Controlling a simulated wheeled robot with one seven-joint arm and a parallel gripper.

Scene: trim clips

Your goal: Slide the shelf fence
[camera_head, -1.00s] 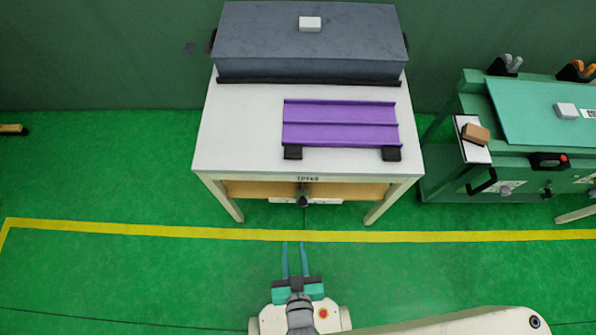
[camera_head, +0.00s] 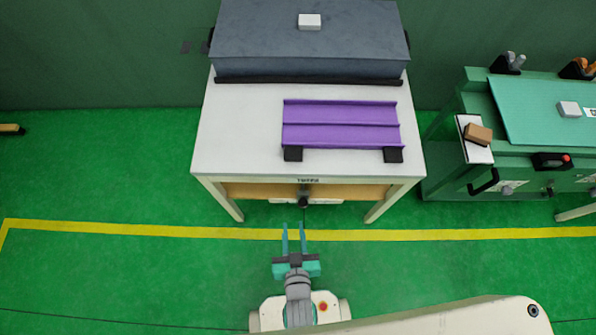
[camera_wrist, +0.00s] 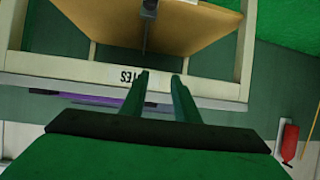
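A purple ridged panel (camera_head: 340,123), possibly the shelf fence, lies on the white table (camera_head: 240,130). Two black blocks sit at its front corners, the left one (camera_head: 293,153) and the right one (camera_head: 393,155). In the wrist view only a thin purple strip (camera_wrist: 75,98) shows past the table edge. My gripper (camera_head: 294,226) is in front of the table, over the green floor, apart from the panel. Its two teal fingers are spread with a gap between them and nothing held. In the wrist view the fingers (camera_wrist: 160,85) point towards the table's front label.
A grey box (camera_head: 310,45) with a white block on top fills the table's back. A dark knob (camera_head: 304,202) projects under the front edge. A green bench (camera_head: 450,150) stands at right. The floor left of the table is clear.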

